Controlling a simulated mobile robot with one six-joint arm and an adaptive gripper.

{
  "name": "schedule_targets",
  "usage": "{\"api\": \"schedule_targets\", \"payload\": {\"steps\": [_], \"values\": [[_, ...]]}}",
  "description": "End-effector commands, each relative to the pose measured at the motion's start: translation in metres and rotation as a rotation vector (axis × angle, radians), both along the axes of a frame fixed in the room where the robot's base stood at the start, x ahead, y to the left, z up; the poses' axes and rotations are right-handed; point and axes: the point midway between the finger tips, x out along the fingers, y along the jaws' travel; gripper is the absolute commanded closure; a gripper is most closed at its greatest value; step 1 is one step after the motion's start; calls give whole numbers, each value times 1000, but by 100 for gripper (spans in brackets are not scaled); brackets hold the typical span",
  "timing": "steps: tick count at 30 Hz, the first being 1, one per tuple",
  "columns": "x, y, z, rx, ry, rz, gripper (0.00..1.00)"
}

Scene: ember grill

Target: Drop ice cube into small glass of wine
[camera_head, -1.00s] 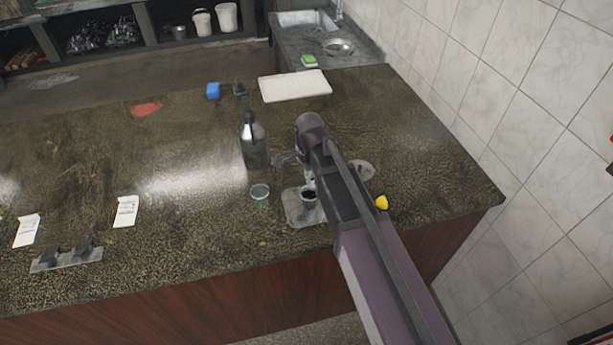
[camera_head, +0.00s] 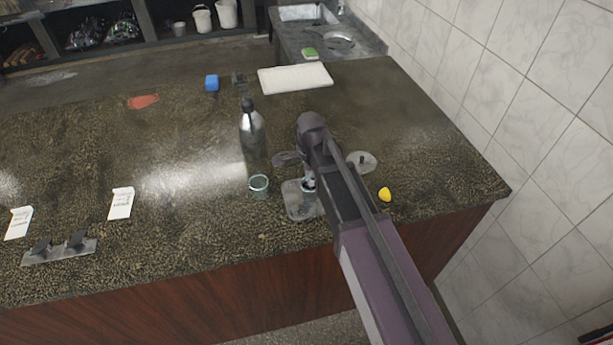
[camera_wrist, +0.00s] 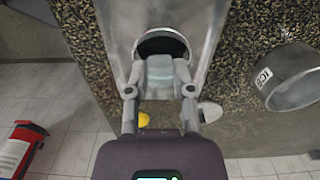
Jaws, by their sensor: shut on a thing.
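My gripper (camera_wrist: 160,90) is shut on a pale, translucent ice cube (camera_wrist: 160,71), held between the two fingertips. Just beyond the cube in the wrist view is a small round glass of dark wine (camera_wrist: 162,44), its near part hidden by the cube. In the head view this glass (camera_head: 308,203) stands on a grey tray (camera_head: 294,210), and my gripper (camera_head: 308,184) is right over it, partly covering it. Whether the cube touches the glass, I cannot tell.
A metal container marked ICE (camera_wrist: 290,80) is to the right in the wrist view. A yellow lemon-like piece (camera_head: 384,194) lies right of my arm.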

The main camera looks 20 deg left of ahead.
Motion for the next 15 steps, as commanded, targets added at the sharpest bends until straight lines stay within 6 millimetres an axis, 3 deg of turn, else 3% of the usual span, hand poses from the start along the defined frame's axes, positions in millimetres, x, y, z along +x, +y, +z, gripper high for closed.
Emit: {"api": "schedule_targets", "payload": {"steps": [3,4,8,15], "values": [[0,0,0,0,0,0,87],[0,0,0,0,0,0,66],[0,0,0,0,0,-1,29],[0,-1,0,0,0,-1,29]]}}
